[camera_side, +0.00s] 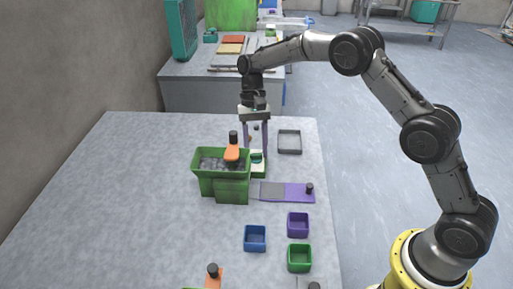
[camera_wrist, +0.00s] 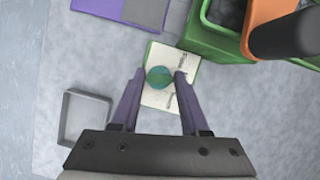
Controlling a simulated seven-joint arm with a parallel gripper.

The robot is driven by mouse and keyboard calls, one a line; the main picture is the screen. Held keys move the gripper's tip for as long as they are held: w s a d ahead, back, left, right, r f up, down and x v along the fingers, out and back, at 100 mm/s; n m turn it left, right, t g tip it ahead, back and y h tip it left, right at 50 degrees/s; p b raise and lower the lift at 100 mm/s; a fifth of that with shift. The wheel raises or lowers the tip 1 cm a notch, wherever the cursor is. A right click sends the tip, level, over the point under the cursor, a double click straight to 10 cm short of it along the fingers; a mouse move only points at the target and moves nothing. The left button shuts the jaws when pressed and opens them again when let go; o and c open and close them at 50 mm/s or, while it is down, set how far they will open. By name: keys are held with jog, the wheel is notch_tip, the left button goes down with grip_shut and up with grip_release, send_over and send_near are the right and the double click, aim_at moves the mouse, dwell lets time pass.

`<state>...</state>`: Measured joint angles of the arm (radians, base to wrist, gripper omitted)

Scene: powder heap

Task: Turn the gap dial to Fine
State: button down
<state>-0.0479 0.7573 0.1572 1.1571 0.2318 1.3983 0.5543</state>
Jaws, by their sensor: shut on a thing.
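The gap dial (camera_wrist: 159,77) is a round teal-green knob on a white labelled plate (camera_wrist: 157,98) with a green edge. In the wrist view my gripper (camera_wrist: 159,76) has its two purple fingers closed on the dial from both sides. In the side view my gripper (camera_side: 256,152) reaches down behind the green hopper machine (camera_side: 231,190), and the dial (camera_side: 256,158) shows between the fingers.
The green machine holds dark lumps and has an orange part with a black knob (camera_side: 233,137). A purple and grey slide plate (camera_side: 298,193) lies beside it. A grey tray (camera_side: 289,132) is empty. Blue (camera_side: 255,228), purple (camera_side: 298,217) and green (camera_side: 299,246) boxes stand nearer. The table's left side is clear.

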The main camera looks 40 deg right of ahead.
jog(key=n+h, duration=0.1)
jog(key=n, duration=0.3)
jog(key=shift+w+g+h, duration=0.1)
jog(key=shift+g+h, duration=0.2)
jog(key=shift+h, duration=0.1)
jog(key=shift+a+n+h, duration=0.1)
jog(key=shift+n+h, duration=0.5)
jog(key=shift+n, duration=1.1)
jog(key=shift+c, duration=2)
grip_release()
jog(key=shift+r, duration=0.1)
jog(key=v, duration=0.7)
jog(key=shift+r, duration=0.15)
jog(key=shift+w+r, duration=0.1)
